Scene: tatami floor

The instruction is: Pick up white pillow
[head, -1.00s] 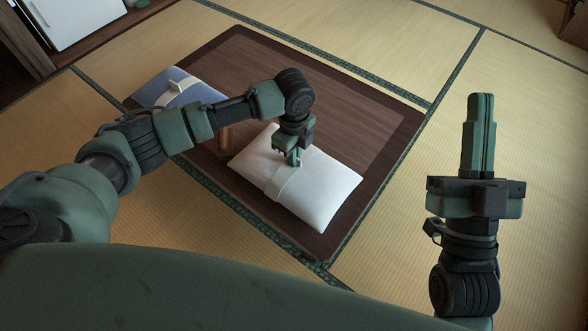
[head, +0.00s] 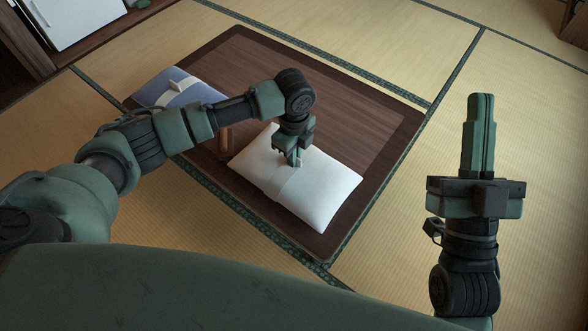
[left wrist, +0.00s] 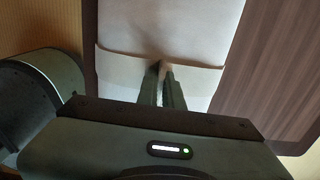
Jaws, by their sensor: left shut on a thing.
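The white pillow (head: 325,190) lies on the near right part of the low dark table, with a white band across its middle. My left gripper (head: 294,162) points down at this band and is shut on the pillow at the band. In the left wrist view the closed fingertips (left wrist: 160,68) meet the white pillow (left wrist: 180,28) at the band's edge, where the cloth is creased. The pillow appears to rest on the table. My right gripper (head: 482,98) is raised at the right, its fingers together and empty, away from the pillow.
A blue pillow (head: 178,92) with a pale band lies on the far left of the low table (head: 325,85), partly behind my left arm. A brown object (head: 223,140) stands between the pillows. A white cabinet (head: 80,15) is at the upper left. The tatami at right is clear.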

